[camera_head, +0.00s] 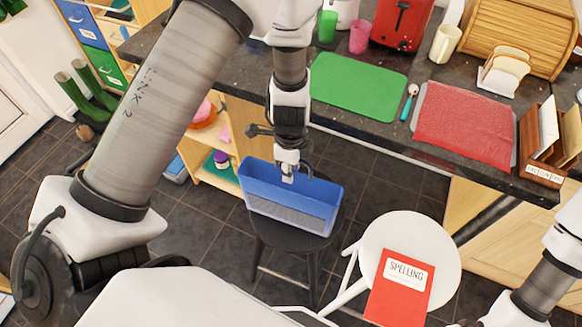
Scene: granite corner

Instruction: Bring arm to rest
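My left arm comes in from the left and top, and my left gripper (288,176) points down at the blue bin (322,191). The fingertips overlap the bin's upper part in the picture. I cannot tell whether they touch it, or whether they are open or shut, because I see them small and from above. The bin has a grey mesh-like front and sits on a dark stool (286,239), slightly tilted in the picture. Part of my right arm shows at the lower right edge; its gripper is out of view.
A white stool (428,234) with a red spelling book (400,290) stands right of the bin. Behind is a dark counter (290,92) with a green mat (358,87), red mat (463,125), red toaster (402,20) and toast rack (506,72). Wooden shelves (222,186) stand left of the bin.

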